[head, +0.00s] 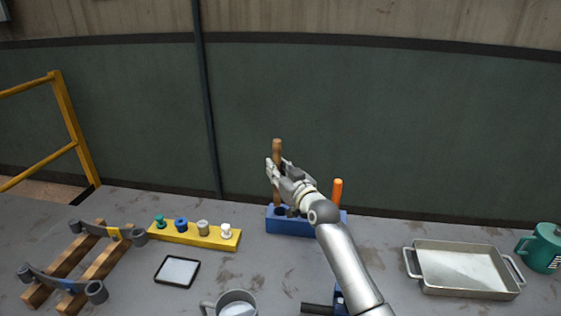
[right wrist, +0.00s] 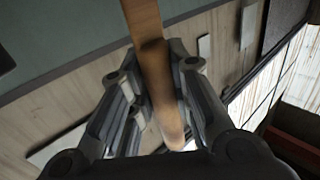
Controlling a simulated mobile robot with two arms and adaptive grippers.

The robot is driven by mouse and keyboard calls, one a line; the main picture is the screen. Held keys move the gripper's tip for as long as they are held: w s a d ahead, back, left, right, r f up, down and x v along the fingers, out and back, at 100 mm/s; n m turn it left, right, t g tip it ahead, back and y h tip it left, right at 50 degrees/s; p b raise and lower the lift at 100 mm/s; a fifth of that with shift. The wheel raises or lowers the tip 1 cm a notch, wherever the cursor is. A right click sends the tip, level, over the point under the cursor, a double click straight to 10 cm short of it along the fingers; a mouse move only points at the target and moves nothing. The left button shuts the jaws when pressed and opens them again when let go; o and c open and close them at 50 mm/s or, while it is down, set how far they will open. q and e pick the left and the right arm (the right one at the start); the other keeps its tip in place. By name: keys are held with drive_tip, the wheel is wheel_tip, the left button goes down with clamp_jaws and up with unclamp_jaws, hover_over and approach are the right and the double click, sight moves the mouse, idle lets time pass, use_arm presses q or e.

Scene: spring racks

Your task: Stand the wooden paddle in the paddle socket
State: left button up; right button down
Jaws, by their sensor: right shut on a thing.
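The wooden paddle (head: 277,146) stands upright in the head view, held by my right gripper (head: 276,171) above the blue block. The right gripper is shut on it. The right wrist view also shows the paddle (right wrist: 148,40) passing between the fingers (right wrist: 157,95). The blue block (head: 287,226) has dark round openings in its top, and the paddle's lower end comes down at its left part. I cannot tell whether that end is inside an opening or just above it. An orange handle (head: 337,191) stands at the block's right end. My left gripper is not in view.
A yellow rack (head: 196,236) with several small knobs and a wooden frame with grey springs (head: 84,262) lie left. A tablet (head: 177,271) and grey mug (head: 236,303) are in front. A metal tray (head: 465,270) and green mug (head: 543,247) stand right.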

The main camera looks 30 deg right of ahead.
drive_tip(key=shift+w+d+r, duration=0.8)
drive_tip(key=shift+d+r, duration=0.15)
drive_tip(key=shift+r, duration=0.1)
wheel_tip(320, 180, down, 5)
drive_tip(key=b, duration=0.3)
drive_tip(key=shift+r, duration=0.1)
drive_tip(key=shift+f, duration=0.25)
idle(0.4)
